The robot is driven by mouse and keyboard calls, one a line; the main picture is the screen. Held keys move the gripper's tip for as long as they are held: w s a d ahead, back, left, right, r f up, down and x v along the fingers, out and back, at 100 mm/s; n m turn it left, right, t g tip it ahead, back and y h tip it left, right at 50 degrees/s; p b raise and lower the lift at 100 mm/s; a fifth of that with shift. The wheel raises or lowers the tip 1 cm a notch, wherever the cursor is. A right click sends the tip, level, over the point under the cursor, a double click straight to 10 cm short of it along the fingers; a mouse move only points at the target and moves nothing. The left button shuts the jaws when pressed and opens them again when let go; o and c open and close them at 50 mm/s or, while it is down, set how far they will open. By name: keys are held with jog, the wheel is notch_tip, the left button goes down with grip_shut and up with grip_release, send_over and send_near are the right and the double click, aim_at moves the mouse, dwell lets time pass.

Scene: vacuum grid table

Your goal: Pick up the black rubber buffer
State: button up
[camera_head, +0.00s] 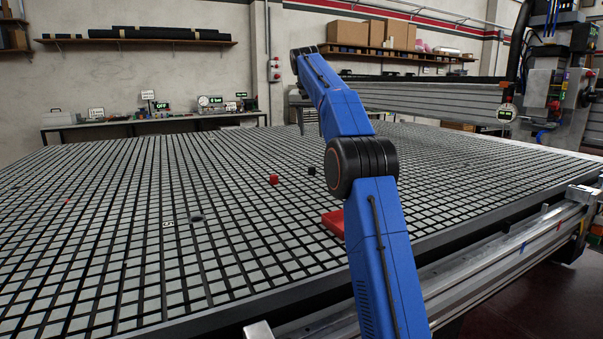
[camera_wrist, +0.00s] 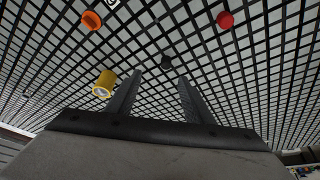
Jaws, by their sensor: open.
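A small black piece, which looks like the black rubber buffer (camera_wrist: 165,62), lies on the grid table in the wrist view, a little beyond my fingertips and between their lines. A small black block (camera_head: 311,171) shows on the table in the head view; I cannot tell if it is the same piece. My gripper (camera_wrist: 160,76) is open, with its two dark fingers apart and nothing between them.
In the wrist view a yellow cylinder (camera_wrist: 107,80) is close by the left finger. An orange disc (camera_wrist: 91,20) and a red round piece (camera_wrist: 225,19) lie farther off. In the head view a red piece (camera_head: 274,180) and red flat block (camera_head: 333,222) are on the grid table (camera_head: 110,250).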

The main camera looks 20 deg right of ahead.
jog(key=w+f, duration=0.2)
jog(key=w, duration=0.2)
send_over(312, 168)
jog(key=a, duration=0.2)
jog(key=shift+m, duration=0.3)
jog(key=f, duration=1.1)
jog(key=shift+s+d, duration=0.2)
jog(key=shift+s, duration=0.15)
jog(key=shift+x, duration=2.65)
jog(key=shift+s+d, duration=0.1)
jog(key=shift+s, duration=0.1)
jog(key=c, duration=1.1)
